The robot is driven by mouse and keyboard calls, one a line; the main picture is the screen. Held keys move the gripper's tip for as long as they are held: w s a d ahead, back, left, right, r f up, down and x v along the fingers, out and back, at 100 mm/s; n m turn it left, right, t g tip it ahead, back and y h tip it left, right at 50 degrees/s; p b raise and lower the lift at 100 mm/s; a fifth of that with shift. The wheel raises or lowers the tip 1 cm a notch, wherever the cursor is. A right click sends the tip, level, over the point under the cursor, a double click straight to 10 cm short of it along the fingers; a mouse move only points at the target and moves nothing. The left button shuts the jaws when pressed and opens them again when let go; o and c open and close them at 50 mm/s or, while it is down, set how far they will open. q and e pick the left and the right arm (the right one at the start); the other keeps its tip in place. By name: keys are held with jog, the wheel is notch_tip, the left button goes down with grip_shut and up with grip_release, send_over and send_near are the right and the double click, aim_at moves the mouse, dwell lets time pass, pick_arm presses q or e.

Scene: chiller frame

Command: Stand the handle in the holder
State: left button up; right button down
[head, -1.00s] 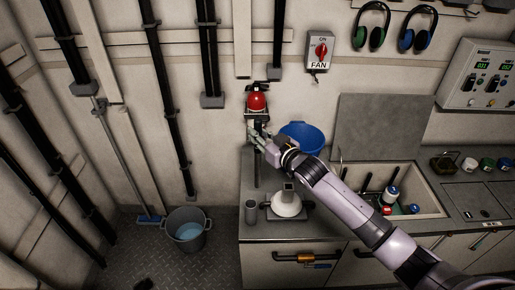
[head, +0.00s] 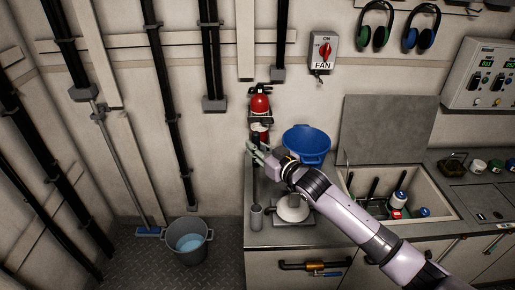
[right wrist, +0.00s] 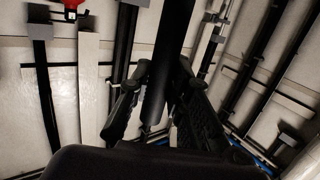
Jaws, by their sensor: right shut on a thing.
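My right gripper (head: 254,148) is over the left end of the counter, its arm reaching in from the lower right. It is shut on the handle, a dark rod (right wrist: 160,62) that shows between its two fingers in the right wrist view. In the head view the handle is hard to pick out, small and dark under the gripper. The holder, a small grey cylinder (head: 256,219), stands upright at the counter's front left corner, below the gripper. I cannot tell whether the handle's lower end is inside it or above it. My left gripper is not in view.
A white domed object (head: 293,208) stands right of the holder, under my arm. A blue basin (head: 307,140) and a red fire extinguisher (head: 260,104) are behind. A sink (head: 367,215) holds several items. A grey bucket (head: 188,243) stands on the floor.

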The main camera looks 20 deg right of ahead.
aim_at(258, 174)
jog(key=shift+f+b, duration=0.6)
jog(key=shift+f, duration=0.25)
jog(key=shift+f+b, duration=0.8)
jog(key=shift+f, duration=0.45)
pick_arm(q)
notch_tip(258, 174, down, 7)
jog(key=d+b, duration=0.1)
jog(key=b, duration=0.2)
pick_arm(e)
jog(key=shift+f, duration=2.9)
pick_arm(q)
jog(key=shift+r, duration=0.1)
pick_arm(e)
jog(key=c, duration=1.4)
grip_release()
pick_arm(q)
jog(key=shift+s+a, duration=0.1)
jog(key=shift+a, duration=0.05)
pick_arm(e)
jog(key=shift+f, duration=0.1)
jog(key=shift+s, duration=0.15)
jog(key=v, duration=1.1)
jog(key=shift+s+d, duration=0.2)
jog(key=shift+s, duration=0.1)
